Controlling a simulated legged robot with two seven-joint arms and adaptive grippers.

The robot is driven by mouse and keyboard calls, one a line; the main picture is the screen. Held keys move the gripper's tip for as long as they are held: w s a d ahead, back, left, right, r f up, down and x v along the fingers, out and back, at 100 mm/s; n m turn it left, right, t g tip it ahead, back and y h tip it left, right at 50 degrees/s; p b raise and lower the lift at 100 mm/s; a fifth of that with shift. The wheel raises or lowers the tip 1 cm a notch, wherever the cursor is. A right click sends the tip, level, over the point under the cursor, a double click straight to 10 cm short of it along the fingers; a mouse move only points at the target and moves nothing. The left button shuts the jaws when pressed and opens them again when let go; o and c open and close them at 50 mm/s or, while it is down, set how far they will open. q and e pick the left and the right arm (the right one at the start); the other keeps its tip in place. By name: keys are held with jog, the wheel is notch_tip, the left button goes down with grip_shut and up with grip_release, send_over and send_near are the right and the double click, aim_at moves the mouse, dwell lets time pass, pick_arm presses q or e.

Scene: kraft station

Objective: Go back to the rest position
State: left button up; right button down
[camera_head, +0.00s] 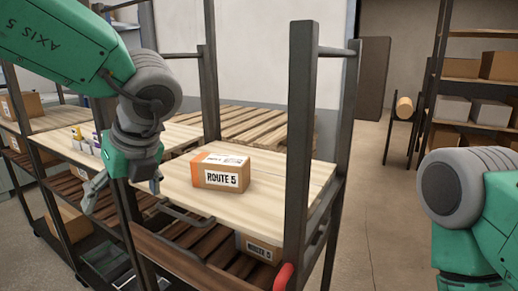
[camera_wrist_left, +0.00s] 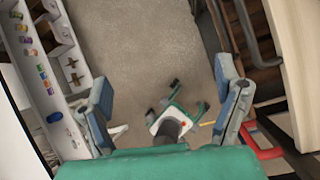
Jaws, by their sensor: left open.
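My left gripper (camera_head: 122,198) hangs below its green arm at the left of the head view, in front of the cart's upper shelf and left of the box.
A cardboard box marked ROUTE 5 (camera_head: 221,174) sits on the cart's pale wooden shelf (camera_head: 262,200). Another box (camera_head: 262,249) is below. Dark posts (camera_head: 300,130) stand close to the arm. A rack with boxes (camera_head: 490,112) stands back right. Floor (camera_head: 385,215) is clear between.

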pick_arm(q)
jog(key=w+a+f+m+t+y+b, duration=0.1)
jog(key=a+f+m+b, duration=0.1)
jog(key=a+f+m, duration=0.6)
jog(key=w+a+f+m+t+y+b, duration=0.1)
jog(key=a+f+m+y+b, duration=0.1)
jog(key=f+m, duration=0.65)
jog(key=s+f+m+t+h+b, duration=0.1)
jog(key=s+f+m, duration=0.1)
jog(key=f+m, duration=0.6)
jog(key=s+f+m+h+b, duration=0.2)
jog(key=s+f+m, duration=0.1)
jog(key=f, duration=0.9)
jog(key=s+d+f+m+g+h+b, duration=0.1)
jog(key=s+d+f+m+g+h, duration=0.1)
jog(key=s+f+m, duration=0.6)
jog(key=s+d+f+m+g+h+b, duration=0.1)
jog(key=s+f+m+g+h+b, duration=0.1)
jog(key=s+f+m, duration=0.6)
jog(key=s+m+g+h, duration=0.1)
jog(key=s+m, duration=0.1)
jog(key=s, duration=0.5)
jog(key=shift+s+d, duration=0.35)
jog(key=shift+d, duration=0.05)
pick_arm(e)
notch_tip(320, 180, down, 10)
jog(key=shift+a, duration=0.3)
